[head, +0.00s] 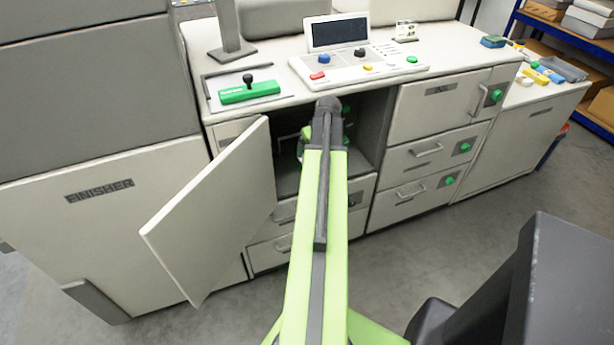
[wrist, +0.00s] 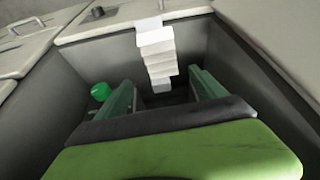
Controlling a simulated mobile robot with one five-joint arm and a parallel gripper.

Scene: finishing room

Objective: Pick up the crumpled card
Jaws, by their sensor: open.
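The crumpled card (wrist: 158,56) shows in the wrist view as a white, zigzag-folded strip. It stands out against the dark inside of an open compartment (wrist: 95,55). My gripper (wrist: 160,88) is open, with one green finger on each side of the card's lower end. The card extends up and beyond the fingertips; I cannot tell whether either finger touches it. In the head view my arm reaches into the open cabinet bay (head: 368,125) and hides most of the gripper; I cannot make out the card there.
The cabinet door (head: 215,210) hangs open left of my arm. A green knob (wrist: 100,91) sits inside the compartment, left of my fingers. A control panel (head: 360,65) lies on the top above the bay. Closed drawers (head: 420,155) are at the right.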

